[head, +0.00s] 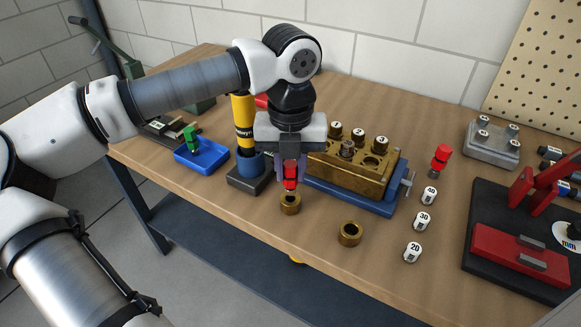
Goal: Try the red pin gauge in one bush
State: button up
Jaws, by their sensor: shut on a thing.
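My gripper (290,176) points straight down near the table's front edge and is shut on a red-handled gauge (291,183). The gauge is upright, directly over a brass bush (290,205) standing on the table. Its lower end meets the bush's top in the picture; I cannot tell whether the pin is inside the bore. A second brass bush (350,234) stands to the right, with its bore open and empty. Another red-handled piece (441,158) stands on the table farther right. A green-handled gauge (191,139) is in a blue tray (212,158) at left.
A brass block (345,178) with white-capped pieces sits in a blue vise behind the bushes. A yellow cylinder (243,120) stands left of my gripper. White numbered cylinders (422,221) and a red-and-black fixture (515,250) are at right. Table is clear around the second bush.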

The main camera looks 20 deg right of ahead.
jog(key=shift+r+p, duration=1.1)
jog(key=shift+r, duration=0.95)
